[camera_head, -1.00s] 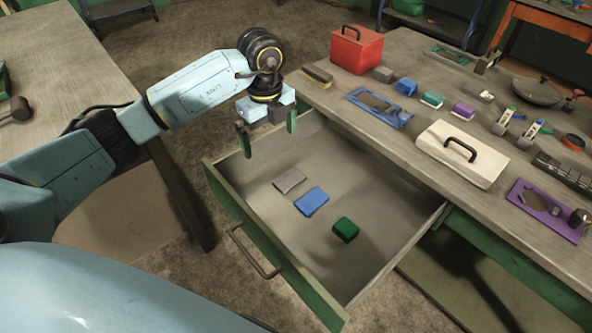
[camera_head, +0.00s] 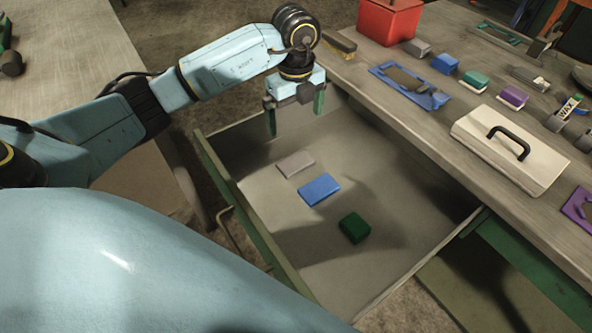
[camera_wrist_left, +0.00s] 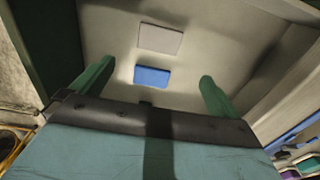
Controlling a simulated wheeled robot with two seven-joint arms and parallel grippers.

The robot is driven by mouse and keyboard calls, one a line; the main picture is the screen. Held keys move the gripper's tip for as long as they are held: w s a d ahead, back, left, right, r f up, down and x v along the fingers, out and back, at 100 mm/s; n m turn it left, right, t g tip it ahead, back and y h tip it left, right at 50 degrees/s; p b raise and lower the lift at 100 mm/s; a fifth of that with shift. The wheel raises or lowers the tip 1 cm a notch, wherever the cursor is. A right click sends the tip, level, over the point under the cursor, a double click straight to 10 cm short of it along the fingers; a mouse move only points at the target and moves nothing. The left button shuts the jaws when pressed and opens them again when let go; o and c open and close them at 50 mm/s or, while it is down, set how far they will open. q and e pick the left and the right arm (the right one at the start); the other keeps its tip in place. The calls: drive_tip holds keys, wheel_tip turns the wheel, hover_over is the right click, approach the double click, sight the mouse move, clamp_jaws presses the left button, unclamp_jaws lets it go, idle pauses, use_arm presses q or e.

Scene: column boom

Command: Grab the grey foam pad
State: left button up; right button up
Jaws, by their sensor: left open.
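The grey foam pad (camera_head: 295,164) lies flat on the floor of the open drawer (camera_head: 330,277), toward its back left. It also shows in the left wrist view (camera_wrist_left: 160,39), beyond the blue pad. My left gripper (camera_head: 296,118) is open and empty, fingers pointing down, above the back part of the drawer. In the left wrist view its two green fingers (camera_wrist_left: 152,82) stand wide apart, with the blue pad and the grey pad between and beyond them. My right gripper is in neither view.
In the drawer a blue pad (camera_head: 319,190) lies close to the grey one, and a dark green block (camera_head: 354,228) lies farther forward. The workbench (camera_head: 425,122) on the right holds a red box (camera_head: 389,20), a cream case (camera_head: 510,150) and a blue plate (camera_head: 409,86).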

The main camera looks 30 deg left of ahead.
use_arm(q)
drive_tip(key=f, duration=0.2)
drive_tip(key=b, duration=0.2)
hover_over(296, 162)
wheel_tip(296, 162, down, 6)
drive_tip(key=shift+w+f, duration=0.15)
drive_tip(key=shift+f, duration=0.05)
drive_tip(key=shift+a+f, duration=0.1)
drive_tip(key=shift+f, duration=0.35)
wheel_tip(296, 162, down, 4)
drive_tip(key=shift+f+b, duration=0.15)
drive_tip(key=shift+b, duration=0.95)
drive_tip(key=shift+f, duration=0.45)
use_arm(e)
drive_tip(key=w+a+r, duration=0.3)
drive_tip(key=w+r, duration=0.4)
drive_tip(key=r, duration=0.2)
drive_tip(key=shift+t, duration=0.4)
use_arm(q)
drive_tip(key=shift+c, duration=0.4)
drive_tip(key=c, duration=0.7)
